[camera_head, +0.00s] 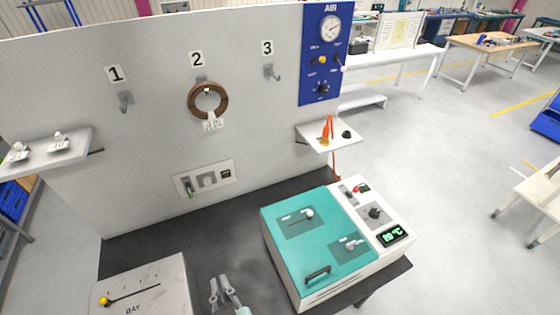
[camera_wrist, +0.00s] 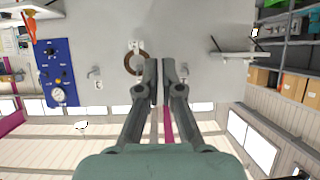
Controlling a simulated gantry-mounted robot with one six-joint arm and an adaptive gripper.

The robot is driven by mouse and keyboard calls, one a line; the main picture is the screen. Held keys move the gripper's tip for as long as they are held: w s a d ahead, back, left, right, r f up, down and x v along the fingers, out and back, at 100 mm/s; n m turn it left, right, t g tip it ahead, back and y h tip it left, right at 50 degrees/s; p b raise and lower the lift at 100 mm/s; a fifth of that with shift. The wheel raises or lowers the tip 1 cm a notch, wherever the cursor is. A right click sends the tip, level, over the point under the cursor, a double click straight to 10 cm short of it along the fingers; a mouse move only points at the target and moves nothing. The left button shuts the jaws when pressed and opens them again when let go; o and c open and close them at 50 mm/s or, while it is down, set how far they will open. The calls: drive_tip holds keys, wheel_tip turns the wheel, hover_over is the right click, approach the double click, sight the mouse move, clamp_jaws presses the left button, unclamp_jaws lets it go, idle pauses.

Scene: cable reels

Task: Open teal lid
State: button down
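The teal lid (camera_head: 330,249) lies shut on the white box at the lower right of the head view. A dark bar handle (camera_head: 317,274) sits near its front edge. Two small latch-like fittings with pale knobs show on it, a rear one (camera_head: 300,219) and a right one (camera_head: 349,244). My gripper (camera_head: 219,281) is at the bottom centre, left of the box and apart from it. In the wrist view my gripper (camera_wrist: 161,62) points towards the wall panel. Its fingers stand close together with a narrow gap and nothing between them. The lid is not in the wrist view.
The box's control side has a dark knob (camera_head: 375,212) and a green display (camera_head: 393,234). A grey BAY box (camera_head: 146,286) stands at lower left. A brown reel (camera_head: 194,104) hangs on hook 2. A small shelf (camera_head: 325,139) juts out behind the lid. The dark bench between is clear.

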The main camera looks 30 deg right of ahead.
drive_tip(key=w+d+f+m+g+y+b, duration=0.1)
drive_tip(key=d+f+m+b, duration=0.2)
drive_tip(key=f+b, duration=0.3)
drive_tip(key=w+d+f+m+b, duration=0.1)
drive_tip(key=d+f+m+b, duration=0.15)
drive_tip(key=f, duration=0.65)
drive_tip(key=m+t+h+b, duration=0.2)
drive_tip(key=m+t+b, duration=0.5)
drive_tip(key=m+b, duration=1.85)
approach(330, 279)
wheel_tip(330, 279, up, 2)
drive_tip(key=m+p, duration=0.6)
drive_tip(key=shift+n, duration=0.3)
drive_tip(key=w, duration=0.3)
drive_tip(key=w+b, duration=0.1)
drive_tip(key=w, duration=0.6)
drive_tip(key=shift+d+r, duration=0.25)
drive_tip(key=shift+r, duration=0.1)
drive_tip(key=shift+s+r, duration=0.1)
